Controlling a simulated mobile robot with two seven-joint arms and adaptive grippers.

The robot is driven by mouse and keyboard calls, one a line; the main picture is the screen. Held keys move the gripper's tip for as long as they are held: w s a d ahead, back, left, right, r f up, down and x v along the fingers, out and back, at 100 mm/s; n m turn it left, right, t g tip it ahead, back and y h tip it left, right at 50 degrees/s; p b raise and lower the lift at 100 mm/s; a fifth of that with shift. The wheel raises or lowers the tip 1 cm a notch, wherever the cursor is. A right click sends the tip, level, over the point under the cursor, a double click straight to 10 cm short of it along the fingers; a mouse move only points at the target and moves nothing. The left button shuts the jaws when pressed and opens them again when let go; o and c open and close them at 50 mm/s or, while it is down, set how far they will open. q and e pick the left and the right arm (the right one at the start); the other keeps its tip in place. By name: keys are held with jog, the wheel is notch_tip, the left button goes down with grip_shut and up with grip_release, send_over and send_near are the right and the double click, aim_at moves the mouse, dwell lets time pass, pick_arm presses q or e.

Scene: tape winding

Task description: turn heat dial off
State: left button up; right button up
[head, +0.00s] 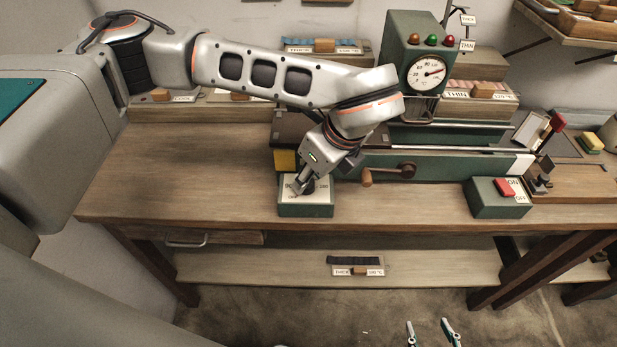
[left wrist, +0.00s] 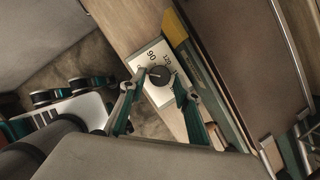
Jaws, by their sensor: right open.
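The heat dial is a dark round knob (left wrist: 160,76) on a white plate with numbers, among them 90 and 120. The plate tops a small green box (head: 306,208) at the table's front edge. A light pointer mark shows on the knob; its exact setting is too small to read. My left gripper (left wrist: 155,88) is open, with one finger on each side of the knob and gaps visible. In the head view my left gripper (head: 303,187) partly covers the dial. My right gripper (head: 429,326) is open and empty, low in front of the table.
A wooden crank handle (head: 385,174) juts from the green machine behind the dial. A gauge (head: 428,72) stands at the back. The tabletop (head: 180,170) left of the dial is clear.

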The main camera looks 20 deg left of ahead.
pick_arm(q)
jog(key=v, duration=1)
jog(key=shift+s+d, duration=0.1)
jog(key=shift+s, duration=0.1)
